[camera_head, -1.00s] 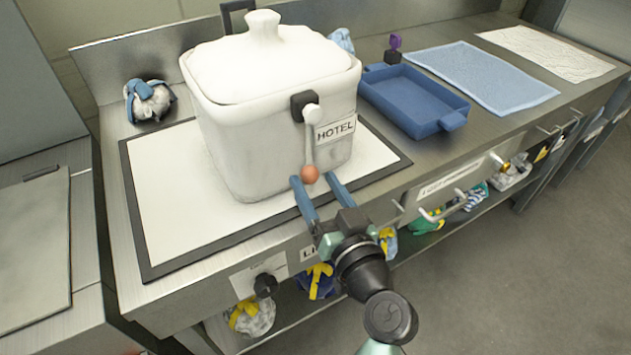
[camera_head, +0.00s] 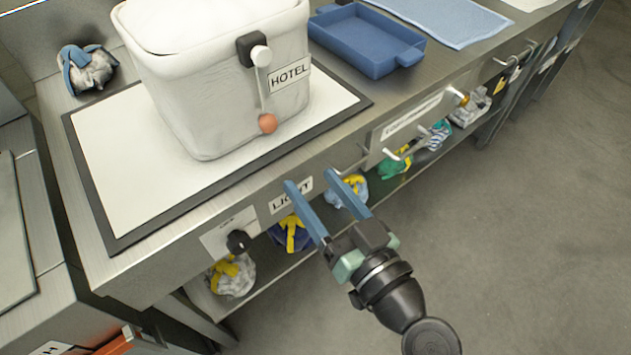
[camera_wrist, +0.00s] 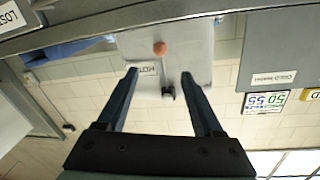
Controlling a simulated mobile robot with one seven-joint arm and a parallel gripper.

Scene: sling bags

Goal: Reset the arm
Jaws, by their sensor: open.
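My gripper (camera_head: 308,180) is open and empty, its two blue fingers apart in front of the counter's front edge. A white bin-like container (camera_head: 205,85) with a HOTEL label stands on a white, dark-edged mat on the counter. An orange ball-shaped knob (camera_head: 267,123) hangs on a lever at its front, apart from my fingers. In the wrist view my fingers (camera_wrist: 160,78) frame the container (camera_wrist: 165,75) and the orange knob (camera_wrist: 160,48), with nothing between them.
A blue tray (camera_head: 365,40) and a light blue cloth (camera_head: 445,18) lie right of the container. A dark knob (camera_head: 238,241) and metal handles stick out of the counter front. Several bags sit on the shelf below. Grey floor (camera_head: 520,230) is clear at right.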

